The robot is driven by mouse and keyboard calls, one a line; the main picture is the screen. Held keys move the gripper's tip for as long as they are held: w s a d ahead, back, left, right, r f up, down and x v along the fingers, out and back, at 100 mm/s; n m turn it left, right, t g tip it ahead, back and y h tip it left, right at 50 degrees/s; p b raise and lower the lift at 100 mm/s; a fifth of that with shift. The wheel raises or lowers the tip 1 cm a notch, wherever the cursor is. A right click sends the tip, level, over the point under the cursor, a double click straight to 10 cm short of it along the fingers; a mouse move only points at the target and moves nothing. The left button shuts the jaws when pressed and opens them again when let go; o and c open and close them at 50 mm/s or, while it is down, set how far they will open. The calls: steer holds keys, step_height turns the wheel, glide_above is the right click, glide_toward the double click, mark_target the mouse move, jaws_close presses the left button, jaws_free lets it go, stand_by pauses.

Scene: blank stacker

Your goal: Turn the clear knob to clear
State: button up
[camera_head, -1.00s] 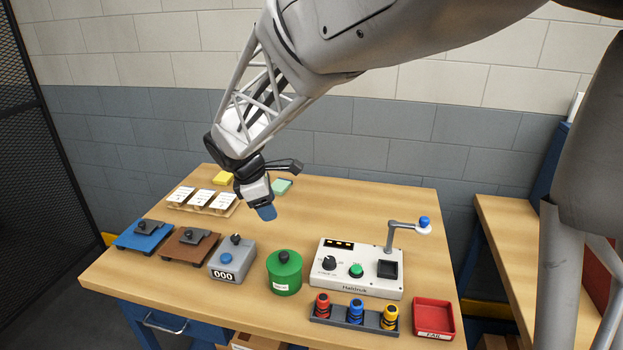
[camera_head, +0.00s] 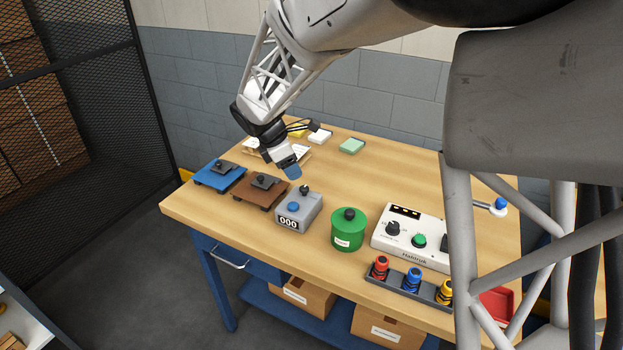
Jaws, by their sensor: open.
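A grey counter box (camera_head: 299,212) stands on the table with a display reading 000. It has a blue button (camera_head: 293,207) and a small black knob (camera_head: 305,190) on top. A white tester (camera_head: 411,240) to the right carries another black knob (camera_head: 392,228) and a green button (camera_head: 419,241). The knob labels are too small to read, so I cannot tell which is the clear knob. My gripper (camera_head: 292,171) has blue fingertips and hangs open and empty, just above the counter box in the picture, apart from its knob.
A green canister (camera_head: 349,231) stands between counter and tester. Blue (camera_head: 218,178) and brown (camera_head: 260,192) fixtures lie left. A rack of red, blue and yellow pieces (camera_head: 408,285) is in front. Pads and white cards lie behind my gripper. My arm hides part of the right side.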

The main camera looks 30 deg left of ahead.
mark_target(304, 188)
steer(key=shift+x, duration=3.9)
steer(key=c, duration=0.9)
